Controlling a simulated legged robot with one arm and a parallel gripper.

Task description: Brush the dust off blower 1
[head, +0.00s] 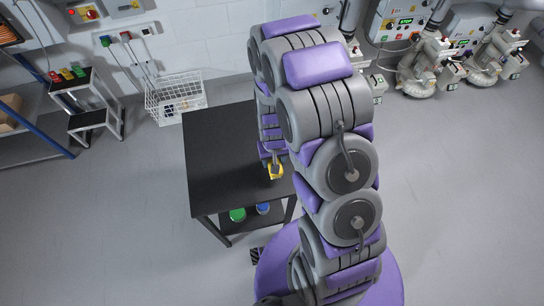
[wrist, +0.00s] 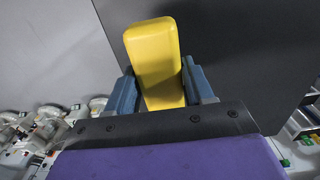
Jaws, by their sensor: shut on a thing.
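My gripper (head: 273,166) is over the right part of the black table (head: 215,140), seen in the head view. It is shut on a yellow block-like thing (wrist: 153,55), which stands between the two blue-grey fingers in the wrist view. The yellow thing also shows in the head view (head: 275,173). Its bristles, if it is a brush, do not show. Several blowers (head: 425,65) stand by the back wall at upper right, grey with white housings. I cannot tell which of them is blower 1.
A white wire basket (head: 175,98) stands by the wall behind the table. A step stool (head: 88,105) and a blue-framed shelf (head: 40,135) are at the left. Green (head: 237,214) and blue (head: 263,208) round things sit on the table's lower shelf. The floor at right is clear.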

